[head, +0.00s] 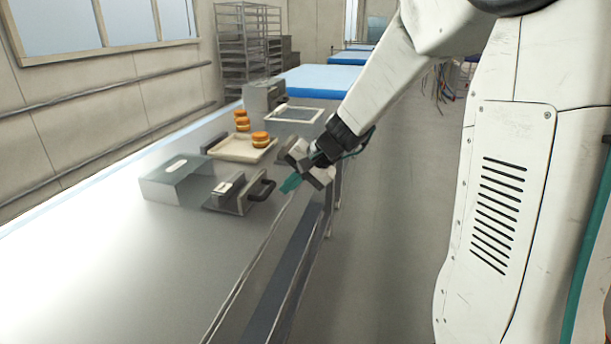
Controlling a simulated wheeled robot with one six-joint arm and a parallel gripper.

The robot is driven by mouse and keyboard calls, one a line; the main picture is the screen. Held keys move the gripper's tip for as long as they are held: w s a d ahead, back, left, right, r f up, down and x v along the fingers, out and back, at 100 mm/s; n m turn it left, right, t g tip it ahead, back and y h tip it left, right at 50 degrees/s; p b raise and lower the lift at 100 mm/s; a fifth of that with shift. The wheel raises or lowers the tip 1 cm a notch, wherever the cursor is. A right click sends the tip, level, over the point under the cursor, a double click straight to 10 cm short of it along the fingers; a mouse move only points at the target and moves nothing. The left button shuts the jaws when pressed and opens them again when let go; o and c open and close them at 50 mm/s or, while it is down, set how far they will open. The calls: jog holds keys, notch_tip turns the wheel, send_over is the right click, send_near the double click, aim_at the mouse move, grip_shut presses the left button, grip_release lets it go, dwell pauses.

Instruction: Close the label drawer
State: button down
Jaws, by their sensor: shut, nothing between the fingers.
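The label drawer (226,196) is pulled out of a low grey box (176,180) on the steel counter. Its front carries a dark handle (262,190), and a small pale stack lies inside the drawer. My gripper (291,184) is shut and empty, its green fingertips just right of the handle, near the counter's front edge. Whether the fingertips touch the handle I cannot tell.
A cream tray (232,150) with several orange-and-cream rounds (260,139) stands behind the drawer. A white-rimmed tray (291,114) and a grey box (264,95) are farther back. The counter's near part (120,270) is clear.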

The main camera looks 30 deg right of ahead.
jog(key=shift+w+a+f, duration=0.2)
jog(key=shift+w+a, duration=0.55)
